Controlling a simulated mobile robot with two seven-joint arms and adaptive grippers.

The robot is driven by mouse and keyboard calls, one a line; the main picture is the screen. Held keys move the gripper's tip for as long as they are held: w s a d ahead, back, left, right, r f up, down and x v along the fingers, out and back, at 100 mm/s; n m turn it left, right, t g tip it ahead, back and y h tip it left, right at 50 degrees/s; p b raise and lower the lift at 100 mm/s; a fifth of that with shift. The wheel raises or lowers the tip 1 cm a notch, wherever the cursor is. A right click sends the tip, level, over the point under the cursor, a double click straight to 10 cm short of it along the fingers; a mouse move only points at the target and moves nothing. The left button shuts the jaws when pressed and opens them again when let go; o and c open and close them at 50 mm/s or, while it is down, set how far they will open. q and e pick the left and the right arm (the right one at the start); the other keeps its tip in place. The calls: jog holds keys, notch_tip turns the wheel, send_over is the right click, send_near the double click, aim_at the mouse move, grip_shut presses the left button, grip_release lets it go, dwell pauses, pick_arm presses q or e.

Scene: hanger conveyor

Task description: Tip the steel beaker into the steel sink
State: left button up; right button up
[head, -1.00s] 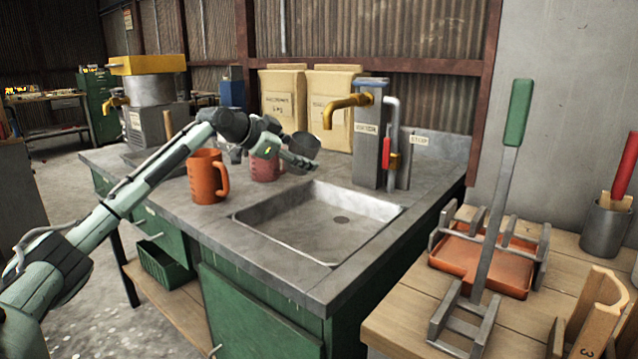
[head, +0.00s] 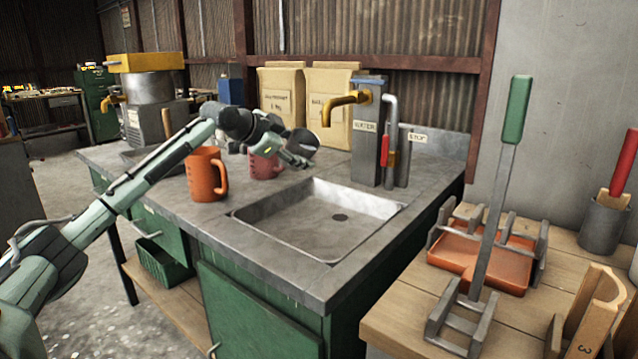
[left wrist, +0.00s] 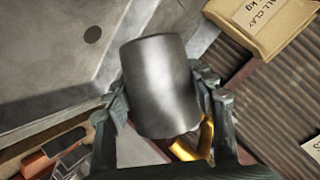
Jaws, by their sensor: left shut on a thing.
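My left gripper (head: 290,155) is shut on the steel beaker (head: 303,142), above the back left edge of the steel sink (head: 325,215). In the left wrist view the grey cylindrical beaker (left wrist: 160,88) sits between the two fingers. The head view shows the beaker small and partly behind the gripper; its exact tilt and its contents cannot be told. The sink is a shallow square basin with a dark drain, and its visible floor is bare. Part of the sink (left wrist: 60,60) with the drain also shows in the left wrist view. My right gripper is not in view.
An orange mug (head: 207,175) and a reddish mug (head: 265,165) stand on the counter left of the sink. A tap with a yellow spout (head: 345,103) rises behind the sink. Clay bags (head: 283,95) stand at the back. A wooden bench (head: 400,300) with racks is at right.

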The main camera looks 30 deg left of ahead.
pick_arm(q)
jog(key=shift+m+y, duration=0.6)
jog(key=shift+m, duration=0.1)
jog(key=shift+f+m+y, duration=0.1)
jog(key=shift+m+y, duration=0.2)
jog(key=shift+f+m+y, duration=0.1)
jog(key=shift+m+y, duration=0.3)
dwell(0.8)
jog(key=shift+d+f+m+t, duration=0.1)
jog(key=shift+f+m+t, duration=0.05)
jog(key=shift+m+t, duration=0.2)
